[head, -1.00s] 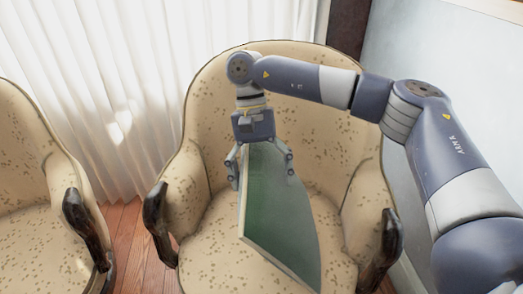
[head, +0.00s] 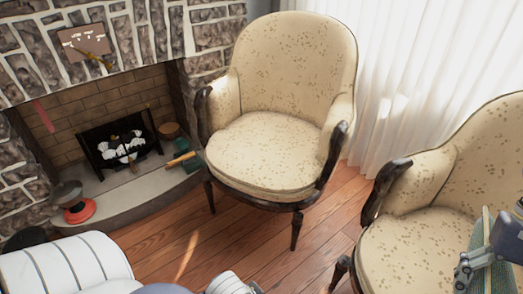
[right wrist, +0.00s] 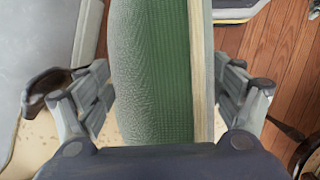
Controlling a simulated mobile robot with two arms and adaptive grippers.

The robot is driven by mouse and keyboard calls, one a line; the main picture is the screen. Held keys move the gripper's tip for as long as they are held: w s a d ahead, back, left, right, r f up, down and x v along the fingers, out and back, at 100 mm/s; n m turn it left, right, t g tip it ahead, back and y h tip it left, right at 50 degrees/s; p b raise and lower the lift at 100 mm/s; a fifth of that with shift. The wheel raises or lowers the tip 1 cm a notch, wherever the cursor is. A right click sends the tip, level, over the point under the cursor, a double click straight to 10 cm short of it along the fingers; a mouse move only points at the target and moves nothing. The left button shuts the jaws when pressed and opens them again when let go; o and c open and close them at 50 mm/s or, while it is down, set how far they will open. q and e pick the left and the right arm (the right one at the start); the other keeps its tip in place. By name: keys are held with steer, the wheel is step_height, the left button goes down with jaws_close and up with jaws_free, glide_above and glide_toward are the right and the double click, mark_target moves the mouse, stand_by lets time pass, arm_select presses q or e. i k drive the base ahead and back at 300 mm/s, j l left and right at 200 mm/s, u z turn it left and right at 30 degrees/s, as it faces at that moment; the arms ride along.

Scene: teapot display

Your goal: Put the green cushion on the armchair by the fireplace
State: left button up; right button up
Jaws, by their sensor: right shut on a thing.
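The armchair by the fireplace (head: 262,150), cream with brown speckles and dark wood arms, stands in the middle of the head view with a bare seat. The fireplace (head: 105,98) is to its left, with stone and brick. My right gripper (right wrist: 160,95) is shut on the green cushion (right wrist: 150,60), which has a pale edge and lies between both fingers in the right wrist view. At the head view's lower right edge, the cushion (head: 478,238) shows only partly, in front of a second armchair.
The second, similar armchair (head: 425,180) stands at the right. White curtains (head: 408,70) hang behind. Fire tools and a dark grate (head: 118,145) are at the hearth (head: 128,193). Wooden floor (head: 255,236) in front of the fireside armchair is clear.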

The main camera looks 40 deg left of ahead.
mark_target(281, 144)
steer(key=k+u, duration=0.15)
steer(key=u, duration=0.8)
steer(key=i+j+u, duration=0.1)
steer(key=i, duration=0.25)
steer(key=i+j+u, duration=0.1)
steer(key=i+j, duration=0.2)
steer(key=i+j+u, duration=0.1)
steer(key=i, duration=0.3)
